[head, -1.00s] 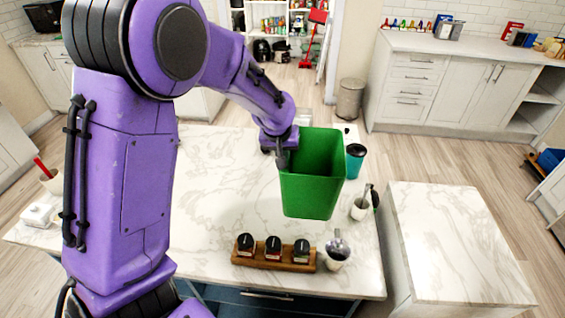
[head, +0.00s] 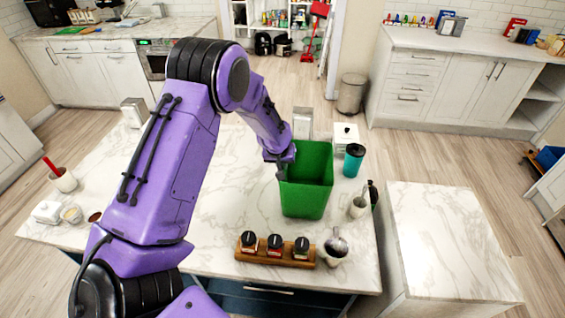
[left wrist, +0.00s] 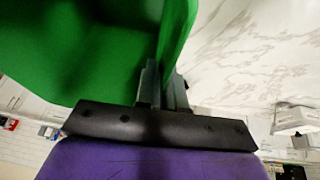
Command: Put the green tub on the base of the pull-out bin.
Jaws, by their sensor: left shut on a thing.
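The green tub (head: 304,201) is upright over the marble island, open side up, in the head view. My left gripper (head: 281,167) is shut on the left side of its rim. In the left wrist view the fingers (left wrist: 163,86) pinch the tub's green wall (left wrist: 75,50). I cannot tell whether the tub's bottom touches the island top. I cannot make out the pull-out bin in these views. My right gripper is not in view.
A wooden spice rack (head: 274,256) and a mortar (head: 336,249) are in front. A separate marble-topped unit (head: 450,240) stands clear at right.

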